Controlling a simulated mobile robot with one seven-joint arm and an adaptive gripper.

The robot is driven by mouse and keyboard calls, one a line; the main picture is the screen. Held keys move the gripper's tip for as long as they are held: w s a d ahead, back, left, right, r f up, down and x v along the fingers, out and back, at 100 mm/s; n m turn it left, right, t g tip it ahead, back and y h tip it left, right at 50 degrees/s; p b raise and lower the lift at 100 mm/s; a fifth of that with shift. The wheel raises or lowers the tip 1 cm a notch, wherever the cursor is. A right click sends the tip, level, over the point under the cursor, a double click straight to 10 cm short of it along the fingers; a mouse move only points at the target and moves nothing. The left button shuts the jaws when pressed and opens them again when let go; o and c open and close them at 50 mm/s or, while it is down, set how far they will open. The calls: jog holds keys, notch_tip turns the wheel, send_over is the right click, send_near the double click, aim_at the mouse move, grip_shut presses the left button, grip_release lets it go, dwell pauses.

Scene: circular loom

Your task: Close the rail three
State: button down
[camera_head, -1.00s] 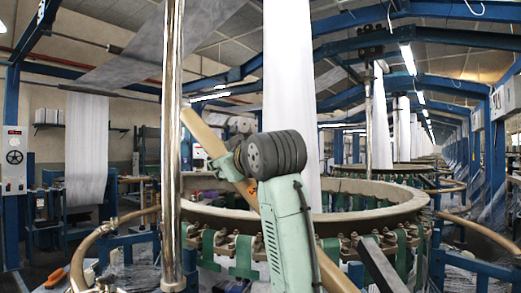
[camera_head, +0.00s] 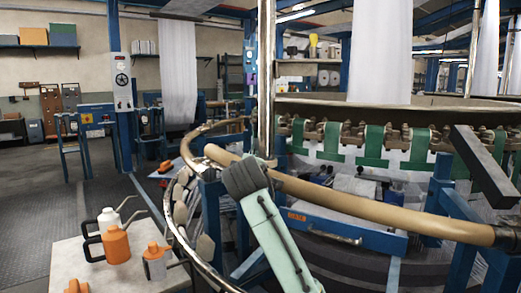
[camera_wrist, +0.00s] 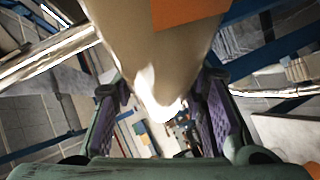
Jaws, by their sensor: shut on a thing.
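The rail (camera_head: 360,199) is a long tan tube with a metal fitting at its right end. It slopes gently across the head view in front of the loom, its left end close to the chrome post (camera_head: 265,80). My gripper (camera_head: 240,165) is at the rail's left part, with my dark grey wrist hiding some of the tube. In the wrist view, the tube (camera_wrist: 150,50) passes between my purple-padded fingers (camera_wrist: 160,110), which are shut on it. A curved chrome rail (camera_head: 172,205) runs below and left of the post. Contact between the two rails cannot be told.
A table (camera_head: 120,272) at lower left holds orange and white cans. A dark bar (camera_head: 480,165) juts out at right. The loom ring (camera_head: 420,112) with green straps stands behind the rail. Open floor (camera_head: 45,215) lies at left.

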notch_tip(320, 180, down, 8)
jog(key=n+b, duration=0.1)
jog(key=b, duration=0.1)
jog(key=shift+a, duration=0.25)
jog(key=shift+f, duration=0.15)
jog(key=c, duration=1)
grip_release()
jog(key=shift+c, duration=0.2)
jog(key=shift+o, duration=0.3)
jog(key=shift+d, duration=0.1)
jog(key=shift+r, duration=0.2)
jog(key=v, duration=1.2)
jog(key=shift+a, duration=0.25)
jog(key=shift+w+a+r, duration=0.1)
